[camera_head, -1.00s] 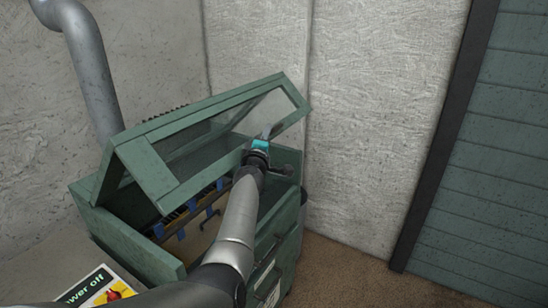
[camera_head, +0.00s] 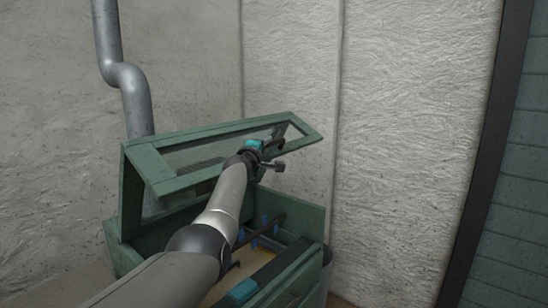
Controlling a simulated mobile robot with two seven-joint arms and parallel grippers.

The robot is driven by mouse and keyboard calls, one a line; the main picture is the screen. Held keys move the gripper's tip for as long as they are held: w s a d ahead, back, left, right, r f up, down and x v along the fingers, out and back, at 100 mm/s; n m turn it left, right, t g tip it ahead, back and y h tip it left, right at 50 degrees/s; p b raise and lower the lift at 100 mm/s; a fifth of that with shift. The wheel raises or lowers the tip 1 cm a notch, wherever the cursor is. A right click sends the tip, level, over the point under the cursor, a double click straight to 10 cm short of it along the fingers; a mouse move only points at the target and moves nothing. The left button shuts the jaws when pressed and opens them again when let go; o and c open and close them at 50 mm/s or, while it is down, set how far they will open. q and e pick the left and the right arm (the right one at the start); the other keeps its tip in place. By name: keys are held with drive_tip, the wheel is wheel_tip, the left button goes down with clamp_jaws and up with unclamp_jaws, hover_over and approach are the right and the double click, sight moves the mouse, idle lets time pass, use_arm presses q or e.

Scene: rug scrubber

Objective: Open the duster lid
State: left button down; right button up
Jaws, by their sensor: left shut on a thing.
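The duster is a green box (camera_head: 305,218) with a green-framed lid (camera_head: 184,182) that has a clear mesh-like or glass panel. The lid is raised and tilted up, with a wide gap between it and the box. My left gripper (camera_head: 272,146) is shut on the lid's frame near its right end, its fingers partly hidden by the wrist. My left arm crosses in front of the lid and box, hiding part of both. My right gripper is not in view.
A grey pipe (camera_head: 128,82) stands behind the box at left. Pale rough walls (camera_head: 290,60) close in behind, and a green slatted panel (camera_head: 520,160) is at right.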

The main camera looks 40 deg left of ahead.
use_arm(q)
drive_tip(key=shift+a+r, duration=0.9)
drive_tip(key=shift+r, duration=0.15)
drive_tip(key=c, duration=0.8)
unclamp_jaws()
